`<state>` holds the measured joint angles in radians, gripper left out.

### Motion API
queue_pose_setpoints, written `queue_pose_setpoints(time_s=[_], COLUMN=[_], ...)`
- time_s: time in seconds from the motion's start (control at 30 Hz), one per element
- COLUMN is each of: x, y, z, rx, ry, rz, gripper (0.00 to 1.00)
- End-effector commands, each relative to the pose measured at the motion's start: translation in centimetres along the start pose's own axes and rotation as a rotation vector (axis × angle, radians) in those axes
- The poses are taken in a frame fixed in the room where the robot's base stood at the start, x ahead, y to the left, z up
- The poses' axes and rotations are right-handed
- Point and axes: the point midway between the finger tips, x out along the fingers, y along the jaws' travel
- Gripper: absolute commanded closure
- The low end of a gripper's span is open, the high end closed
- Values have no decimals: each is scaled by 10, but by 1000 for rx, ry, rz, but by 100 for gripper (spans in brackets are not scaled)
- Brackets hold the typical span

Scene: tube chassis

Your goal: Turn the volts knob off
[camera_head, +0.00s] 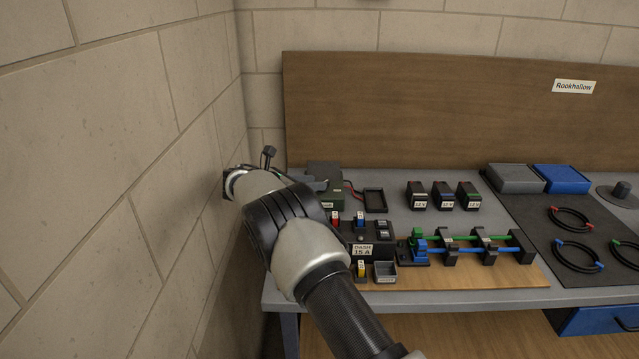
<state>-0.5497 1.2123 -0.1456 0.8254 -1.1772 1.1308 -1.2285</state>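No knob that I can read as the volts knob shows clearly. A dark green box (334,200) with red leads at its right side stands at the back left of the bench. Its small front label is partly covered and too small to read. My arm hides the bench's left front part.
A "DASH 15 A" fuse block (362,249) and a board with green and blue tubes (470,278) lie in front. Several labelled small boxes (443,196) stand mid-bench. A dark mat (535,215) with cable loops lies right. A block wall (150,150) is close on the left.

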Motion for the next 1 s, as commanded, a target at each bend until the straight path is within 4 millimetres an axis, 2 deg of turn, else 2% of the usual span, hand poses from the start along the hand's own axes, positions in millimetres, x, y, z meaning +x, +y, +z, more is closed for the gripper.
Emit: queue_pose_setpoints(time_s=[0.1, 0.2, 0.53, 0.63, 0.67, 0.73, 0.9, 1.0], x=[-20, -29, -35, -31, -26, -9, 62, 89], y=[0, 0, 0, -1, -1, -2, -13, -25], z=[1, 1, 0, 1, 3, 9, 31, 40], rx=[-1, 0, 0, -5, -10, -37, -180, -268], ry=[-1, -1, -1, 3, 7, 28, 125, 172], rz=[1, 0, -1, 4, 10, 44, 245, 398], gripper=[69, 69, 69, 54, 48, 47, 47, 47])
